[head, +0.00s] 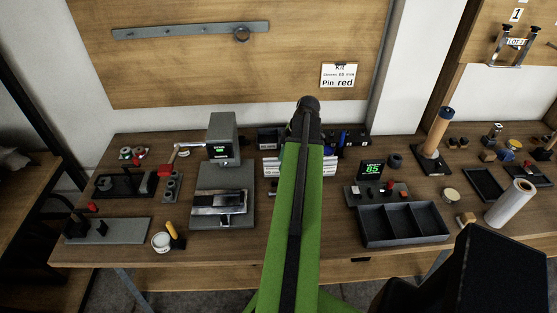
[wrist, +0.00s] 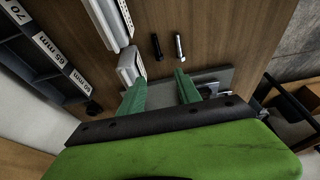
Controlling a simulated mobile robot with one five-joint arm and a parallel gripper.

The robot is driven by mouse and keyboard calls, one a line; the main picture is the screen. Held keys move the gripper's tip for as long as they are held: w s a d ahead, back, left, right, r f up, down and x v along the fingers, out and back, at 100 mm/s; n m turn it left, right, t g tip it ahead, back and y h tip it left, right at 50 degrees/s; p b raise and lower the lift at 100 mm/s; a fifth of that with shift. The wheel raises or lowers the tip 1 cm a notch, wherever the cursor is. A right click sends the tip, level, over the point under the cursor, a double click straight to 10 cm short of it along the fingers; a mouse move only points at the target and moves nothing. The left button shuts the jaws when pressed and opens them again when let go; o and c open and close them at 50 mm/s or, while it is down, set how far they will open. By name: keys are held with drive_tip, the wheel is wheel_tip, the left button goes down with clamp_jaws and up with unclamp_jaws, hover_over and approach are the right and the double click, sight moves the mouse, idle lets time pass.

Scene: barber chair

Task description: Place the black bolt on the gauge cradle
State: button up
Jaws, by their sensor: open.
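The black bolt (wrist: 156,47) lies on the wooden bench in the wrist view, beside a silver bolt (wrist: 179,46). In the head view my arm hides that spot. My gripper (wrist: 159,77) is open; its two green fingers are apart, with nothing visible between them. Both bolts lie beyond the fingertips. In the head view a small gauge with a green "85" display (head: 371,169) stands right of my arm, with a low grey base (head: 368,196) in front. I cannot clearly make out its cradle, and no bolt shows resting there.
A grey press (head: 222,140) with a wide base plate stands left of my arm. A divided dark tray (head: 401,224) sits at the front right. A white-fronted rack (wrist: 106,22) and labelled bins (wrist: 42,50) lie left of the bolts in the wrist view.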

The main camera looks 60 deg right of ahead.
drive_tip(key=shift+s+d+r, duration=0.1)
drive_tip(key=shift+s+r, duration=0.05)
drive_tip(key=shift+r, duration=0.3)
drive_tip(key=shift+c, duration=0.4)
drive_tip(key=s+d+r+p, duration=0.3)
drive_tip(key=s+r+p, duration=0.1)
drive_tip(key=r, duration=0.1)
drive_tip(key=shift+t+y, duration=0.3)
drive_tip(key=b+x, duration=0.3)
drive_tip(key=x, duration=0.1)
drive_tip(key=b+x, duration=0.4)
drive_tip(key=s+b+x, duration=0.1)
drive_tip(key=b+x, duration=0.3)
drive_tip(key=shift+w+a+f, duration=0.1)
drive_tip(key=shift+w+f, duration=0.05)
drive_tip(key=shift+f, duration=0.4)
drive_tip(key=shift+w+a+f+b, duration=0.1)
drive_tip(key=shift+w+f+b, duration=0.1)
drive_tip(key=shift+b, duration=0.25)
drive_tip(key=shift+r, duration=0.1)
drive_tip(key=b+x, duration=0.4)
drive_tip(key=x, duration=0.1)
drive_tip(key=shift+w+d+f+b, duration=0.1)
drive_tip(key=shift+d+f+b, duration=0.15)
drive_tip(key=shift+b, duration=0.15)
drive_tip(key=shift+r, duration=0.2)
clamp_jaws()
